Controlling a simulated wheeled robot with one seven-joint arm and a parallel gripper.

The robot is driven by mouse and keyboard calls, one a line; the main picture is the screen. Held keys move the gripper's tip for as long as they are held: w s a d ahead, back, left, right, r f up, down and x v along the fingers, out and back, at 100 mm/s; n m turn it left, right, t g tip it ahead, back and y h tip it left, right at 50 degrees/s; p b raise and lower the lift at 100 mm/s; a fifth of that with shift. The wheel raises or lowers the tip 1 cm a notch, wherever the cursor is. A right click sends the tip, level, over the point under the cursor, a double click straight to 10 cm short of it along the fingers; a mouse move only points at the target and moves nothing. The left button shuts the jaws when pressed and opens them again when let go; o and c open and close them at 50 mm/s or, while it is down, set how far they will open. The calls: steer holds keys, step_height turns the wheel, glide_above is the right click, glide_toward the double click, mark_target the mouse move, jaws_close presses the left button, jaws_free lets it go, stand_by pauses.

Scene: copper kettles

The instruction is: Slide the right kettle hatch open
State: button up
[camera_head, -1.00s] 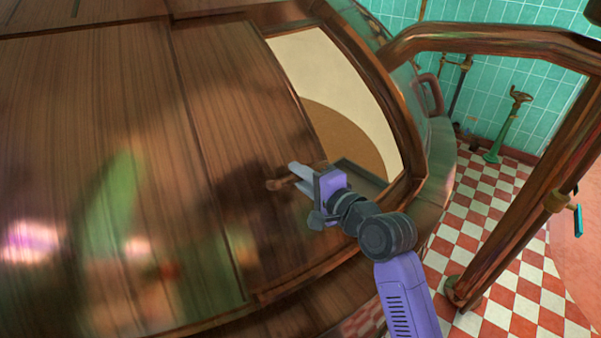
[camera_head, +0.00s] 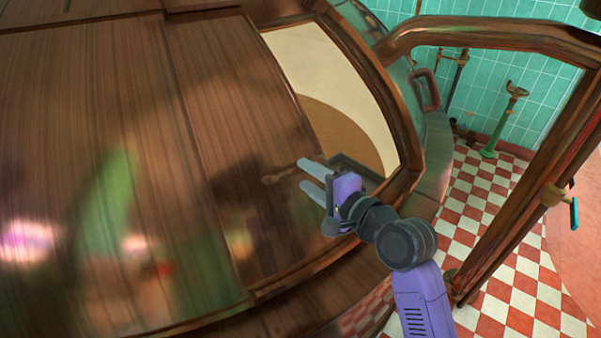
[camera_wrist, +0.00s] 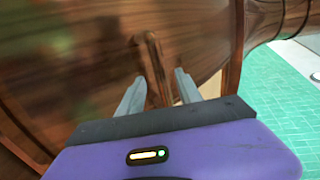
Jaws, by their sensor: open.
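The right kettle hatch is a dark wooden sliding panel (camera_head: 225,130) on the curved kettle top. To its right, an opening (camera_head: 330,75) shows a pale inner wall and a tan surface inside, so the hatch stands at least partly open. A wooden handle (camera_head: 277,178) sticks out near the panel's lower right edge. My gripper (camera_head: 309,175) is open, with its fingertips just right of the handle. In the wrist view the handle (camera_wrist: 154,68) appears between the two grey fingers (camera_wrist: 157,88), which look clear of it; contact cannot be told.
A wooden rim (camera_head: 375,75) frames the opening on the right. A thick wooden railing (camera_head: 480,30) with a slanting post stands right of my arm. A green pipe stand (camera_head: 502,125) is by the tiled wall. The checkered floor (camera_head: 480,205) between is clear.

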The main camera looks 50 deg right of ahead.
steer(key=v, duration=0.4)
stand_by(0.6)
step_height(320, 180, up, 3)
steer(key=s+d+n+h, duration=0.1)
steer(key=d+n+h, duration=0.2)
steer(key=s+a+f+n+y, duration=0.2)
steer(key=s+a+f+n, duration=0.2)
steer(key=s+a+n, duration=0.2)
steer(key=s+a+f+n+y, duration=0.2)
steer(key=s+a+f+n, duration=0.2)
steer(key=s+a, duration=0.5)
steer(key=s+a+f+n+g+y, duration=0.1)
steer(key=s+a+f+n+y, duration=0.2)
steer(key=s+a+n, duration=0.4)
steer(key=shift+s+a+f+n, duration=0.4)
steer(key=shift+a+f, duration=0.4)
steer(key=shift+a, duration=0.1)
